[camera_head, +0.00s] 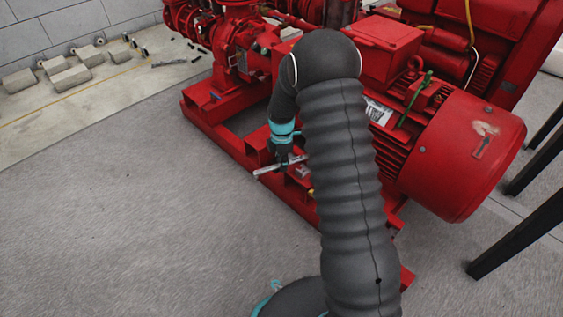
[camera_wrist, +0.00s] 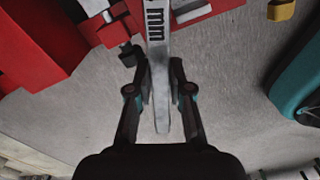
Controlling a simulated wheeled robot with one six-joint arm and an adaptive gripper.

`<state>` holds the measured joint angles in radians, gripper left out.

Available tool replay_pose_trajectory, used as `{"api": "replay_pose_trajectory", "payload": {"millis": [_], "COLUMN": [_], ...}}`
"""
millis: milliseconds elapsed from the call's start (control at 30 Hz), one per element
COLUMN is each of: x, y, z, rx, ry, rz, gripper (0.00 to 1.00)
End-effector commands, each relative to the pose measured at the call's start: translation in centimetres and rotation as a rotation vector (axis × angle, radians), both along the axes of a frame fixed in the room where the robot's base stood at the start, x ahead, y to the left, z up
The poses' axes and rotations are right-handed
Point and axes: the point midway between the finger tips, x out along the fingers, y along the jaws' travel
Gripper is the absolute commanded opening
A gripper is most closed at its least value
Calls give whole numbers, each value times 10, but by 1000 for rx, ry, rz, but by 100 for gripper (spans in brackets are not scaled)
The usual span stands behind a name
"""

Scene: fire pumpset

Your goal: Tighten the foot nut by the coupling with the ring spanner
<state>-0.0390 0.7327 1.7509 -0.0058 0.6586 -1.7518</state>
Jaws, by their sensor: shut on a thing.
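My gripper (camera_wrist: 160,68) is shut on the shank of the silver ring spanner (camera_wrist: 158,85), which has dark "mm" lettering. The spanner's near end points back between the fingers, and its far end runs out of the top of the wrist view. In the head view my gripper (camera_head: 283,152) holds the spanner (camera_head: 268,170) low beside the red base frame (camera_head: 235,150). A dark bolt-like piece (camera_wrist: 130,53) shows by red metal left of the spanner; I cannot tell whether it is the foot nut. The coupling is not clearly visible, and my arm covers part of the pumpset.
The large red motor (camera_head: 462,155) stands right of my arm, and the red pump (camera_head: 235,50) is at the back left. Dark legs (camera_head: 520,235) stand at the far right. Concrete blocks (camera_head: 70,77) lie by the wall. The grey floor at the left is clear.

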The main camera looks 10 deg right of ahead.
Motion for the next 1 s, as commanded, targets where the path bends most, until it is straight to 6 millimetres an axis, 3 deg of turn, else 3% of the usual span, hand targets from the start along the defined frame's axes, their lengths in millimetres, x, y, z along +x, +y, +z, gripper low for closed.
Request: {"api": "replay_pose_trajectory", "payload": {"millis": [367, 1000], "x": [0, 0], "y": [0, 0], "z": [2, 29], "rx": [0, 0], "ry": [0, 0], "rz": [0, 1], "gripper": [0, 0]}}
